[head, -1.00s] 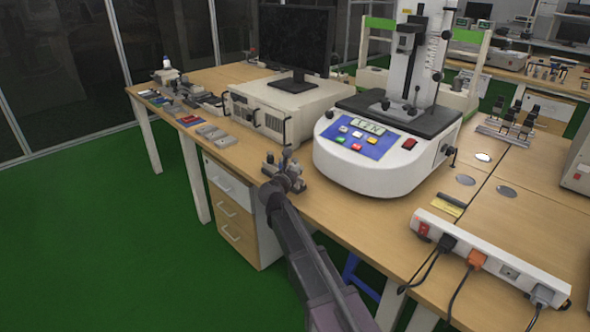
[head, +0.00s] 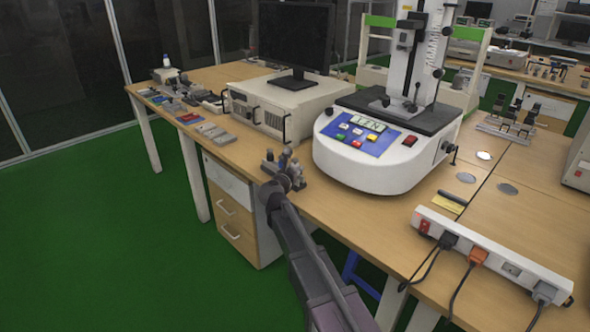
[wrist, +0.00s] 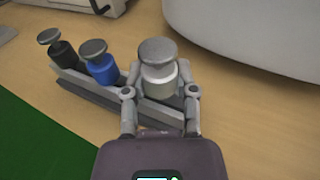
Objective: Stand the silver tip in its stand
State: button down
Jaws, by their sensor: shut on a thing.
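My gripper (wrist: 160,88) is shut on the silver tip (wrist: 157,76), with one finger on each side of it. The tip is upright, with a wide round head on a silver body. The grey stand (wrist: 76,78) lies beneath it on the table and holds a black tip (wrist: 62,52) and a blue tip (wrist: 103,68) to its left. The silver tip is over the stand's right part; I cannot tell whether its foot is seated. In the head view my gripper (head: 284,170) is small at the table's front edge, and the stand is mostly hidden.
A large white test machine (head: 365,170) stands close on the right. A beige instrument box (head: 300,97) with a monitor (head: 292,35) is behind. Small parts (head: 190,118) lie to the left. A power strip (head: 490,255) lies at the right front.

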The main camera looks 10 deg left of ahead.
aim_at(295, 159)
jog(key=shift+f+b, duration=0.75)
jog(key=shift+c, duration=1.6)
grip_release()
jog(key=shift+r, duration=0.15)
notch_tip(295, 159, up, 8)
jog(key=p, duration=0.8)
jog(key=shift+f, duration=0.2)
jog(key=w+d+r+m+h+p, duration=0.1)
jog(key=w+d+r+p, duration=0.2)
jog(key=d+r+p, duration=0.5)
jog(key=w+d+r+m+h+p, duration=0.1)
jog(key=w+d+r+p, duration=0.2)
jog(key=d+r+p, duration=0.5)
jog(key=shift+w+d+r+g+p, duration=0.2)
jog(key=shift+w+r+g+p, duration=0.2)
jog(key=shift+r+p, duration=0.15)
